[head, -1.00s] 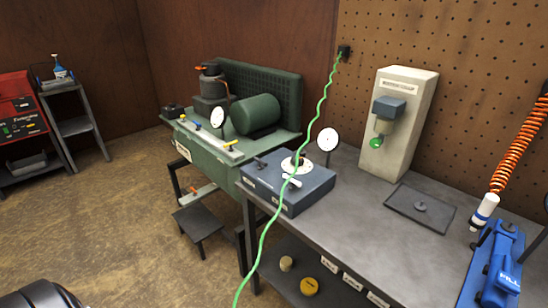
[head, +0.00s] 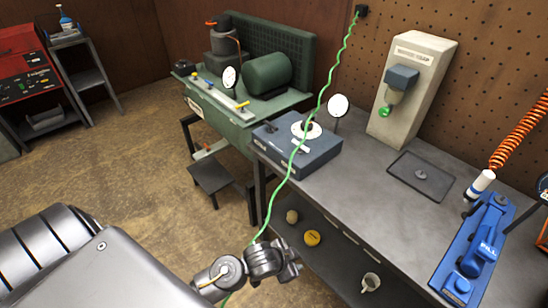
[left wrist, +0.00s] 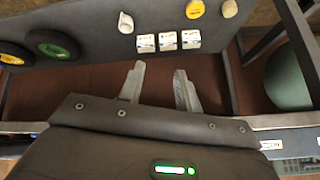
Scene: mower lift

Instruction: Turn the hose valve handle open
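The green compressor bench (head: 225,118) at the back carries several small levers, among them a yellow one (head: 242,104). A small orange part (head: 211,23) tops the dark pot on it. I cannot tell which of these, if any, is the hose valve handle. A thin green hose (head: 318,112) hangs from the wall and passes behind my left wrist. My left gripper (head: 291,262) is at the bottom middle of the head view, in front of the workbench's lower shelf, away from the levers. In the left wrist view its fingers (left wrist: 158,80) are apart with nothing between them. My right gripper is out of view.
The grey workbench (head: 375,196) holds a blue-grey box with a dial (head: 297,148), a beige wall unit (head: 410,85) and a blue FILL device (head: 483,255). A step stool (head: 212,180) stands below the green bench. The floor (head: 130,150) at left is clear.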

